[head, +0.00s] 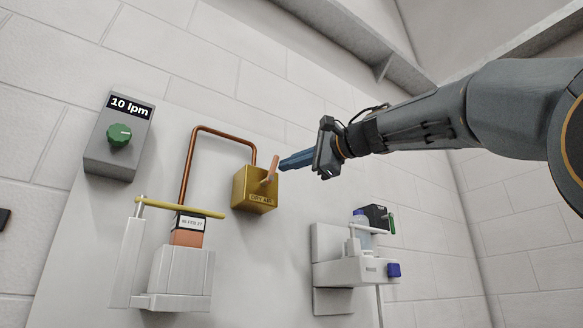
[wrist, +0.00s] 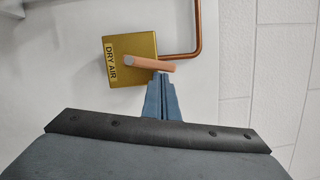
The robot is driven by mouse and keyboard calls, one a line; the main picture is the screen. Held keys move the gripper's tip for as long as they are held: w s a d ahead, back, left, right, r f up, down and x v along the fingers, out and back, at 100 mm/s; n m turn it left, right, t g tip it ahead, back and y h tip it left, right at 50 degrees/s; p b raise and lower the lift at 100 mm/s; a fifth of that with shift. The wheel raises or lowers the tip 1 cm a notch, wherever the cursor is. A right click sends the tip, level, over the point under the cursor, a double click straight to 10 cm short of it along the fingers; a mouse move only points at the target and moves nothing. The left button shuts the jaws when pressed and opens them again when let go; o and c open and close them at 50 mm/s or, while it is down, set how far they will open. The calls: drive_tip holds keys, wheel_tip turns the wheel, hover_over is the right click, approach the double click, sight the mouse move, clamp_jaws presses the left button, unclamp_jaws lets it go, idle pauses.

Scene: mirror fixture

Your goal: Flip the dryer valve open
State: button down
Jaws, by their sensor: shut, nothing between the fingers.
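The dryer valve is a gold box (head: 252,189) labelled "DRY AIR", fixed to the wall panel; the gold box also shows in the wrist view (wrist: 118,82). Its orange-brown lever (head: 272,170) sticks out from the box and tilts upward in the head view. In the wrist view the lever (wrist: 150,65) lies nearly level, reaching right past the box edge. My gripper (head: 283,163) is shut and empty, with blue fingers. Its fingertips (wrist: 160,77) are right at the lever's free end; I cannot tell whether they touch it.
A copper pipe (head: 188,150) runs up from behind the white fixture (head: 180,275) and over to the box. A grey box with a green knob (head: 119,135), reading "10 lpm", is at left. A white holder (head: 355,270) with a bottle is at lower right.

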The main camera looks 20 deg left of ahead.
drive_tip(key=d+f+b, duration=0.1)
drive_tip(key=d+b, duration=0.4)
drive_tip(key=d, duration=0.6)
drive_tip(key=shift+s+d+f, duration=0.3)
drive_tip(key=shift+f, duration=0.05)
drive_tip(key=shift+a, duration=0.1)
